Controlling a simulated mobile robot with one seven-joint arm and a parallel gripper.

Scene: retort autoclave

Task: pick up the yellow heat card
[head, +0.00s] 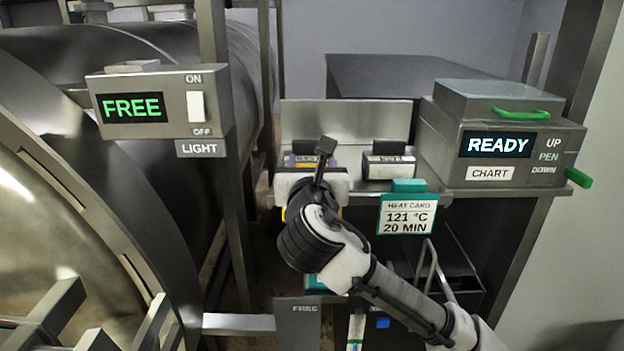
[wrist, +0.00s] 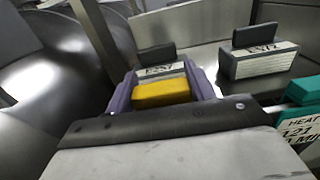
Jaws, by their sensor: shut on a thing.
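The yellow heat card shows in the wrist view as a yellow block (wrist: 161,93) between the two purple fingers of my gripper (wrist: 163,80). My gripper is shut on it. In the head view my gripper (head: 308,162) is at the front of the metal shelf, and my wrist hides most of the card. Only a small yellow edge (head: 284,214) shows beside my wrist. I cannot tell whether the card still touches the shelf.
A teal heat card (head: 407,213) reading 121 °C, 20 MIN hangs just right. A labelled block (head: 389,167) stands on the shelf behind it. The READY chart box (head: 500,135) is at right. The FREE light panel (head: 160,105) and the round steel vessel (head: 90,200) are at left.

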